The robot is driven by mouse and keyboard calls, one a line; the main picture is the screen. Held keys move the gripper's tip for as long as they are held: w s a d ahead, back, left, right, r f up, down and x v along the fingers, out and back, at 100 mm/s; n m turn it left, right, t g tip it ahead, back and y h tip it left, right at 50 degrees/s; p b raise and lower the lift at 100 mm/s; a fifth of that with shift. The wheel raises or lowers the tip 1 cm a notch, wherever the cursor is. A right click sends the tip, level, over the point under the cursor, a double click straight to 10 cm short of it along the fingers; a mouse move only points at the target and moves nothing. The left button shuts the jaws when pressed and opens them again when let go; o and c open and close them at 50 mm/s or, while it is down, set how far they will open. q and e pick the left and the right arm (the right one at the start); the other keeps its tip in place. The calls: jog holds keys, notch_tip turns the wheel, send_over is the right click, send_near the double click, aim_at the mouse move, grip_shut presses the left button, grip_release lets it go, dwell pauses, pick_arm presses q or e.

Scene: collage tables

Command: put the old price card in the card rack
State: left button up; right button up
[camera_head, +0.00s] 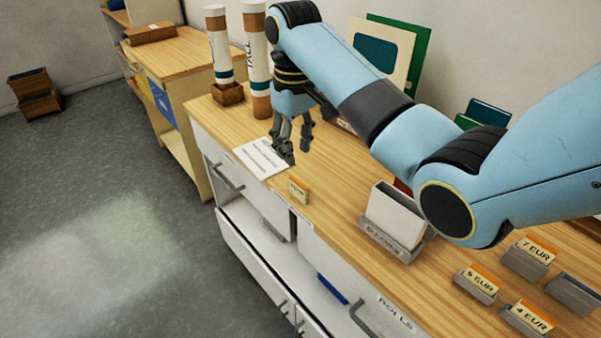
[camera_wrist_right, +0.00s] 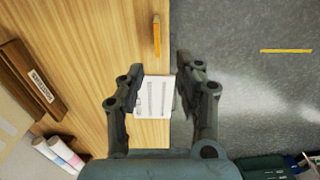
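A small price card (camera_head: 298,190) with an orange top edge stands by itself near the table's front edge. In the right wrist view it shows as a thin orange and yellow strip (camera_wrist_right: 156,35) beyond the fingertips. A grey rack (camera_head: 392,240) holding white cards stands further right on the table; its label is too small to read. My right gripper (camera_head: 292,150) points down over a white printed sheet (camera_head: 262,158), left of the card. In the right wrist view the gripper (camera_wrist_right: 159,90) is open, with the sheet (camera_wrist_right: 153,97) below its fingers and nothing held.
Small grey holders at the lower right carry cards reading 7 EUR (camera_head: 537,250), 5 EUR (camera_head: 482,279) and 4 EUR (camera_head: 532,318); another holder (camera_head: 574,294) looks empty. My right arm covers part of the table.

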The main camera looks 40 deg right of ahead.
aim_at(298, 182)
jog(key=f, duration=0.2)
jog(key=shift+w+d+f, duration=0.2)
jog(key=shift+f, duration=0.1)
jog(key=shift+s+a+f, duration=0.15)
jog(key=shift+f, duration=0.45)
jog(key=shift+s+a+f, duration=0.1)
jog(key=shift+s+f, duration=0.05)
jog(key=shift+f, duration=0.45)
jog(key=f, duration=0.3)
jog(key=f+p, duration=0.1)
jog(key=shift+s+d+f, duration=0.1)
jog(key=shift+d+f, duration=0.15)
jog(key=shift+f, duration=0.45)
pick_arm(q)
jog(key=shift+s+r, duration=0.1)
jog(key=shift+r, duration=0.35)
pick_arm(e)
jog(key=shift+c, duration=0.3)
pick_arm(q)
jog(key=shift+s+a, duration=0.3)
jog(key=shift+s, duration=0.2)
pick_arm(e)
grip_shut()
